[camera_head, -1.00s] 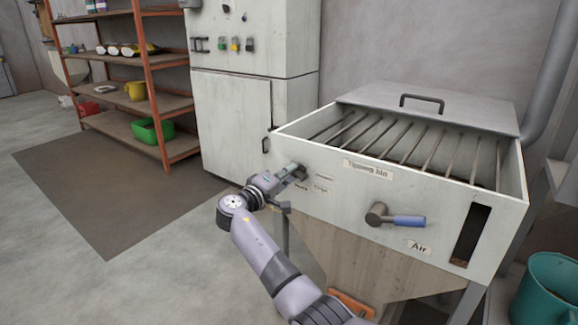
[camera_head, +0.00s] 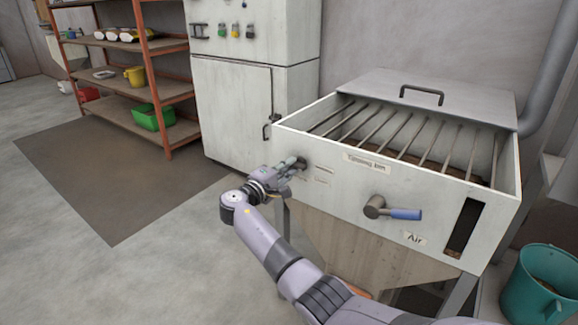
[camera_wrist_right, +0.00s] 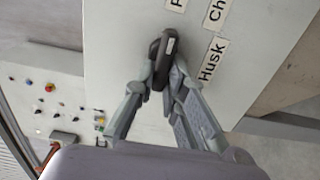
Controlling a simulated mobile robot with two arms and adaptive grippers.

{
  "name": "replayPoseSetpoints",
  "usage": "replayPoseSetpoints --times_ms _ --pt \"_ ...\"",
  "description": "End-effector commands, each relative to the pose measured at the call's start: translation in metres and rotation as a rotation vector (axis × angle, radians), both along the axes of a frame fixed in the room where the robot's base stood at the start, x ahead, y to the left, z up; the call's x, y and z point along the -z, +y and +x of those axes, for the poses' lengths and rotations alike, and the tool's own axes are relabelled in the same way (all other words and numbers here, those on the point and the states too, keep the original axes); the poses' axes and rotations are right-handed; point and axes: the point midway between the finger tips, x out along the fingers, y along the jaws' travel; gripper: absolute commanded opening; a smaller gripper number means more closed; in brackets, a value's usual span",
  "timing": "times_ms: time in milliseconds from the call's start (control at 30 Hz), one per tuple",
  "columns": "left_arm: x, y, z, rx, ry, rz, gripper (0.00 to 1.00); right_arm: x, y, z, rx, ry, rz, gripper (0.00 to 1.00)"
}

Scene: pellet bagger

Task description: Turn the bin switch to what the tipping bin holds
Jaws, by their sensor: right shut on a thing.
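The tipping bin (camera_head: 338,170) is a pale metal box with a bar grate over its open top. Brown material (camera_head: 472,178) shows between the bars; I cannot tell what kind. The bin switch (camera_wrist_right: 163,60), a dark knob with a pale mark, is on the bin's front panel. My right gripper (camera_head: 293,164) is shut on this switch, and its fingers (camera_wrist_right: 160,80) sit on both sides of it in the right wrist view. Labels beside it include "Husk" (camera_wrist_right: 212,60) and one starting "Ch" (camera_wrist_right: 216,14); another is cut off. My left gripper is not in view.
A blue-handled air lever (camera_head: 394,212) sticks out of the bin front to the right. A cabinet (camera_head: 235,105) with coloured buttons stands behind, left. A shelf (camera_head: 125,88) is at far left, and a teal bucket (camera_head: 545,290) at lower right. The floor at left is clear.

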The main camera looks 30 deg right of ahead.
Motion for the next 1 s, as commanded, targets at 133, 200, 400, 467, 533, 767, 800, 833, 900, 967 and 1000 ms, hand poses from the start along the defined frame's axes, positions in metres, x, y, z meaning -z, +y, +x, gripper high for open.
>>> replayPoseSetpoints --times_ms 133,200,400,467,533,767,800,833,900,967,1000 --pt "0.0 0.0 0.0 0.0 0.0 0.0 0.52 0.001 0.0 0.0 -0.001 0.005 -0.003 0.0" --pt "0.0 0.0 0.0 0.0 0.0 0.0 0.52 0.001 0.0 0.0 -0.001 0.005 -0.003 0.0" --pt "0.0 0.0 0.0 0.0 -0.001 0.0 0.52 0.001 0.0 0.0 -0.001 0.004 -0.003 0.22" --pt "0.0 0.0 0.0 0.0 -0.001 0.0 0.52 0.001 0.0 0.0 -0.001 0.003 -0.002 0.26" --pt "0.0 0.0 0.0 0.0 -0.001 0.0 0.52 0.001 0.0 0.0 -0.001 0.003 -0.002 0.3" --pt "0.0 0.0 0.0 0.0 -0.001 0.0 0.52 0.0 0.0 0.0 -0.001 0.002 -0.001 0.32" --pt "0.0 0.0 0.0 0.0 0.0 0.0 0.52 0.0 0.0 0.0 -0.001 0.002 -0.001 0.32" --pt "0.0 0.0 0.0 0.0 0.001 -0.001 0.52 0.0 0.001 0.0 -0.001 0.002 -0.001 0.32" --pt "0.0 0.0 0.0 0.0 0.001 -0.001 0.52 0.001 0.004 -0.001 -0.001 0.002 -0.001 0.32" --pt "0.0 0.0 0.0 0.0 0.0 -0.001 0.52 0.001 0.009 -0.003 -0.002 0.002 -0.001 0.32" --pt "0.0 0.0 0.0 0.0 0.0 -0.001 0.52 0.001 0.015 -0.005 -0.004 0.002 -0.001 0.32"
